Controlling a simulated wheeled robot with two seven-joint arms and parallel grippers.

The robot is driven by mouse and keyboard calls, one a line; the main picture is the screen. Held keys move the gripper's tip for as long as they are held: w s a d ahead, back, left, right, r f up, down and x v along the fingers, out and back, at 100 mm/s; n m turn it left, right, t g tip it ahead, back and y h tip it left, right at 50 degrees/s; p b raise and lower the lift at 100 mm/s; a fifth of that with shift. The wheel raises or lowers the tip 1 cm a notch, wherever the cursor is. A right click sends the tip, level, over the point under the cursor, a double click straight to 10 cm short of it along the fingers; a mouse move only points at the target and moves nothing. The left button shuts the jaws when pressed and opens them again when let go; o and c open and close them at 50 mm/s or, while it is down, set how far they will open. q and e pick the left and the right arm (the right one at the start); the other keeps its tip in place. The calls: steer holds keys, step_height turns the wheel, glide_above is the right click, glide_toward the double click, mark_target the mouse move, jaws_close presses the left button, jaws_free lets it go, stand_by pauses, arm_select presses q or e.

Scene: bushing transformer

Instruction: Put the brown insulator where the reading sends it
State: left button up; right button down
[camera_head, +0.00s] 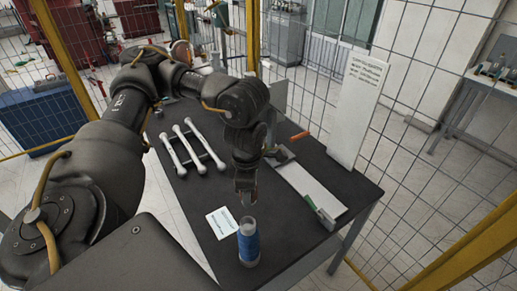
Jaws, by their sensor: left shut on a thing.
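My left gripper (246,188) points down over the front middle of the dark table. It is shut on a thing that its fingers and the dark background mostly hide. A small reddish-brown patch shows at the fingertips, but I cannot tell if it is the brown insulator. A blue cylinder with a grey top (249,243) stands upright just below and in front of the fingertips, seemingly apart from them. A white card with print (222,223) lies left of the cylinder. A tall white board with several lines of text (359,103) stands at the back right; its text is unreadable. My right gripper is not in view.
Three white rods (188,147) lie on a rack at the left of the dark table (290,235). A pale rail with a green end (307,189) and a small orange piece (299,136) lie to the right. Wire fencing surrounds the table. The front right tabletop is clear.

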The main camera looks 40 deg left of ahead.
arm_select(q)
steer(key=shift+d+f+m, duration=0.2)
steer(key=shift+d+m, duration=0.1)
steer(key=shift+m, duration=0.3)
steer(key=d+f+m+b, duration=0.3)
steer(key=d+m+b, duration=0.3)
steer(key=m, duration=1.8)
steer(key=d, duration=0.4)
steer(key=shift+w+f, duration=0.15)
